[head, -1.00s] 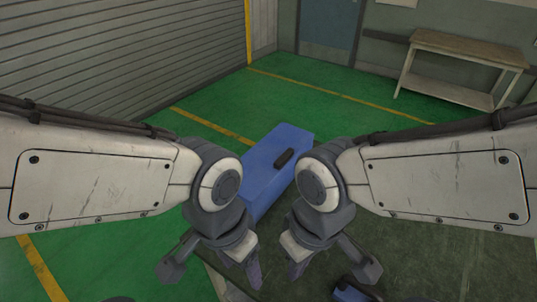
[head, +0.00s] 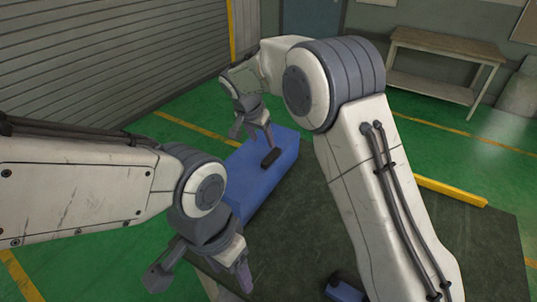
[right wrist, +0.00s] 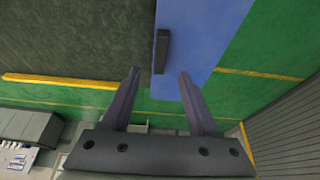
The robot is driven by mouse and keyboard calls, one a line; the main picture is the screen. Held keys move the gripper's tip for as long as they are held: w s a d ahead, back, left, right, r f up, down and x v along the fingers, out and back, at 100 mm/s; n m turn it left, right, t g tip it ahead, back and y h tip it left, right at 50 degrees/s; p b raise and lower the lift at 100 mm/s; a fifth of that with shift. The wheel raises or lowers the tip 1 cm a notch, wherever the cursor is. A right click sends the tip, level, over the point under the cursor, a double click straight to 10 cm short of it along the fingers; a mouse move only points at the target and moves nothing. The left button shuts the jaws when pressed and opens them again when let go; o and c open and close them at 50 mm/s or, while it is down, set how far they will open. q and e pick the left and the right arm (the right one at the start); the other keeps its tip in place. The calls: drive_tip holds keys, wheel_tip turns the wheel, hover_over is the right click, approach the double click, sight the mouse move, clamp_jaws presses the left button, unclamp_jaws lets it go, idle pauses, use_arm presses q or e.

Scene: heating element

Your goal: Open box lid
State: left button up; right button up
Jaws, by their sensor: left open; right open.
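A long blue box (head: 240,172) with a closed top lies in the middle of the head view. A black handle (head: 271,158) sits on its top near the right edge. My right gripper (head: 252,134) is open and empty near the far end of the box, by the handle. In the right wrist view, the box (right wrist: 205,30) and handle (right wrist: 162,50) show ahead of the open right fingers (right wrist: 160,73); the handle lines up with the gap between them. My left gripper (head: 202,275) is open and empty in front of the box's near end, lower left.
A smaller blue object (head: 345,290) lies at the bottom, partly cut off. A dark surface (head: 475,245) spreads right of the box, with a yellow bar (head: 450,191) at its far edge. A workbench (head: 445,42) stands at the back right; a shuttered wall (head: 100,50) is at left.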

sight(270, 157)
drive_tip(key=p+x, duration=0.1)
drive_tip(key=x, duration=0.4)
drive_tip(key=p+x, duration=0.1)
drive_tip(key=x, duration=0.4)
drive_tip(key=shift+w+f+p, duration=0.2)
drive_tip(key=shift+w+p, duration=0.1)
drive_tip(key=shift+c, duration=0.3)
clamp_jaws()
idle(0.8)
